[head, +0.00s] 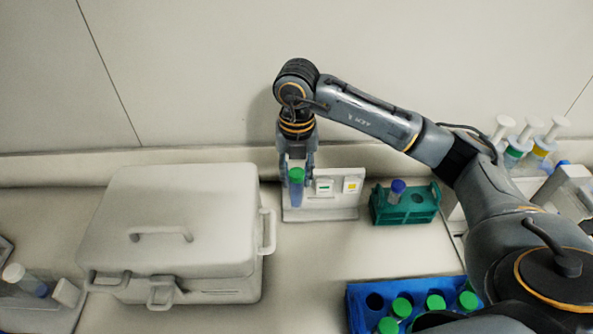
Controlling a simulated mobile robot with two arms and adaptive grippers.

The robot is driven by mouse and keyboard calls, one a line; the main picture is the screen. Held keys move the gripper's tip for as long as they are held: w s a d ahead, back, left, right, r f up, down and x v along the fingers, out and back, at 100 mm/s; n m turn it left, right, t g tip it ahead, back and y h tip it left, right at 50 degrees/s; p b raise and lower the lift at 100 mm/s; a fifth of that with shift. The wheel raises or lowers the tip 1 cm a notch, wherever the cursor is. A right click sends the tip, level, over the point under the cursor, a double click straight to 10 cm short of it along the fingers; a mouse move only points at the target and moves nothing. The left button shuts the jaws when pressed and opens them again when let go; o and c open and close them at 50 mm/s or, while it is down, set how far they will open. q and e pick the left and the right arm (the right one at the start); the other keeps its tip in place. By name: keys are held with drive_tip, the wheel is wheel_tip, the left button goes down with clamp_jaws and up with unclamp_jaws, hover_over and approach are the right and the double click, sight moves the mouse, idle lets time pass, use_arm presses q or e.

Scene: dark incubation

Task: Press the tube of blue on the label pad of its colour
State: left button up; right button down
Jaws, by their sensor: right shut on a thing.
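My right gripper (300,164) points down at the back of the bench and is shut on a tube with a green cap and blue contents (296,192). The tube is upright, in front of the left end of a white label stand (325,214). The stand shows a green-marked pad (324,187) and a yellow-marked pad (352,185) to the right of the tube. What lies behind the tube on the stand is hidden. I cannot tell whether the tube touches the stand. My left gripper is out of view.
A large closed white box (185,205) stands to the left. A green rack (405,215) with a blue-capped tube (397,191) is right of the stand. A blue rack (357,310) with several green-capped tubes is at the front. Bare bench lies in front of the stand.

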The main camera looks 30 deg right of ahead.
drive_tip(key=s+a, duration=0.2)
drive_tip(key=s, duration=0.3)
drive_tip(key=shift+s+a, duration=0.25)
drive_tip(key=shift+a, duration=0.1)
idle(0.3)
idle(0.4)
